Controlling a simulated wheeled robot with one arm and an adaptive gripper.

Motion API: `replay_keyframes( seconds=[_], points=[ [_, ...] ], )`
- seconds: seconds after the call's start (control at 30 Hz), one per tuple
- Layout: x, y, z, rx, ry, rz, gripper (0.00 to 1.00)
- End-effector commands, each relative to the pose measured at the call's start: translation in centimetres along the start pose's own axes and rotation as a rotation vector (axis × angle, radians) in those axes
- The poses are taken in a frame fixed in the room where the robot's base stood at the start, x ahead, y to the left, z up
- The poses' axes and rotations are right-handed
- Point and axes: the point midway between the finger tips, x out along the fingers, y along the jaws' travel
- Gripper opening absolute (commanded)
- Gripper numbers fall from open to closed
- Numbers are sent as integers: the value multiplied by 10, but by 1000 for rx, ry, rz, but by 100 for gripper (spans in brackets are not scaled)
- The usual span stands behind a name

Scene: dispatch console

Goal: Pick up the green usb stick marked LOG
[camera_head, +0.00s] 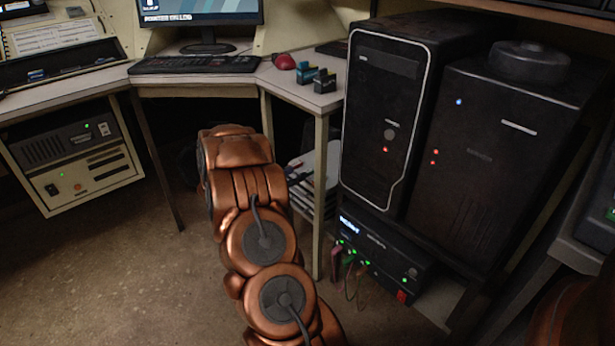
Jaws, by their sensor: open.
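I cannot pick out a green usb stick marked LOG for certain. Two small dark items with blue-green parts stand on the desk's right wing: one (307,72) beside a red mouse and one (324,81) nearer the desk's front edge. They are too small for me to read any marking or tell whether either is a usb stick. My copper arm rises from the bottom middle in front of the desk. My gripper does not show; the arm's upper end lies left of and below these small items, and its links hide what is behind them.
A keyboard (194,65) and monitor (200,12) stand on the corner desk. A black computer tower (385,125) and a second dark case (490,160) block the right side. A rack unit (75,155) sits under the left desk. The floor (130,290) at lower left is clear.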

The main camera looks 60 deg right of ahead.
Motion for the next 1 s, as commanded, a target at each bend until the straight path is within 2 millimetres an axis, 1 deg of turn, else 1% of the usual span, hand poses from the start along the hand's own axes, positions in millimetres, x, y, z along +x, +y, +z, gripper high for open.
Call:
replay_keyframes(
  seconds=[0.03, 0.17, 0.4, 0.5, 0.6, 0.87, 0.9, 1.0],
  points=[
    [5, 1, 2, 0, 1, 1, 45],
    [12, 1, 4, -1, -1, -1, 45],
    [40, 4, 14, -1, -2, 0, 45],
    [50, 4, 12, -1, 0, -1, 45],
    [57, 4, 11, 0, -1, -1, 45],
    [58, 3, 10, 0, -2, -2, 45],
    [58, 3, 10, -1, -3, -3, 44],
    [58, 3, 10, -1, -3, -3, 33]
  ],
)
